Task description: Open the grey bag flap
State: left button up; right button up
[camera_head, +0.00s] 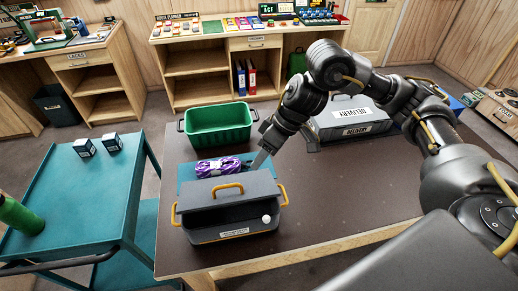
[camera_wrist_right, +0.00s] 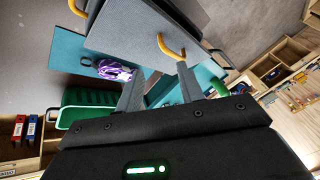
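The grey bag (camera_head: 234,237) sits on the dark table, with yellow handles at its sides and a small white round spot near its front right. Its grey flap (camera_head: 206,192), with a yellow handle on it, lies over the top of the bag; I cannot tell how far it is lifted. The flap also fills the upper middle of the right wrist view (camera_wrist_right: 135,32). My left gripper is out of view.
A purple rope coil (camera_head: 218,167) lies on a teal mat behind the bag. A green crate (camera_head: 218,125) stands behind that. A grey delivery case (camera_head: 352,118) is at the back right. The table's front right is clear. A teal cart (camera_head: 80,195) stands at left.

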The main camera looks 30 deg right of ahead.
jog(key=x, duration=0.3)
jog(key=p, duration=0.1)
send_over(245, 191)
jog(key=f, duration=0.5)
jog(key=shift+s+d+f, duration=0.1)
jog(key=shift+d+f, duration=0.1)
jog(key=shift+d, duration=0.1)
jog(key=shift+a+f, duration=0.2)
jog(key=shift+f, duration=0.15)
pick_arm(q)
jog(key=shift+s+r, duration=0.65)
pick_arm(e)
jog(key=shift+a+f, duration=0.15)
jog(key=shift+f, duration=0.15)
jog(key=shift+c, duration=0.4)
grip_shut()
jog(key=shift+r, duration=0.1)
